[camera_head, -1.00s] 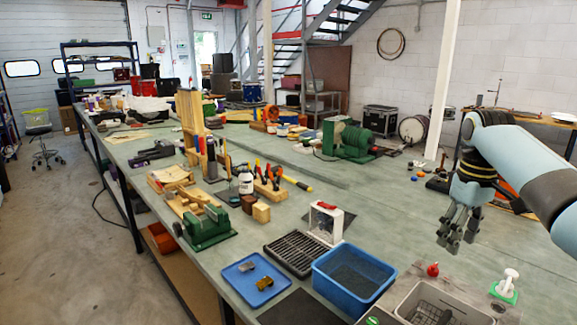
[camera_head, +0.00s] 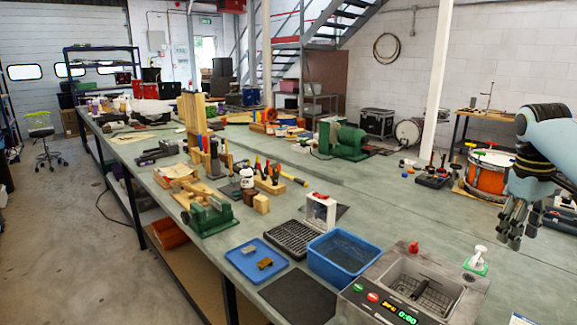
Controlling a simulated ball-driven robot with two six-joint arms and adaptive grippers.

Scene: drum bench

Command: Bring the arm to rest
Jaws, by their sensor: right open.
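My right gripper (camera_head: 517,228) is at the right edge of the head view, pointing down with its dark fingers spread. It is open and holds nothing. It hangs above the right part of the green bench top (camera_head: 400,222), clear of the things on it. My pale blue right arm comes in from the right edge. My left gripper does not show.
A blue bin (camera_head: 343,262), a metal basin unit with a green display (camera_head: 402,313) and a white pump bottle (camera_head: 477,257) stand near the front. An orange drum (camera_head: 486,174) is behind my right gripper. A blue tray (camera_head: 248,273) lies front left. Bench middle is fairly clear.

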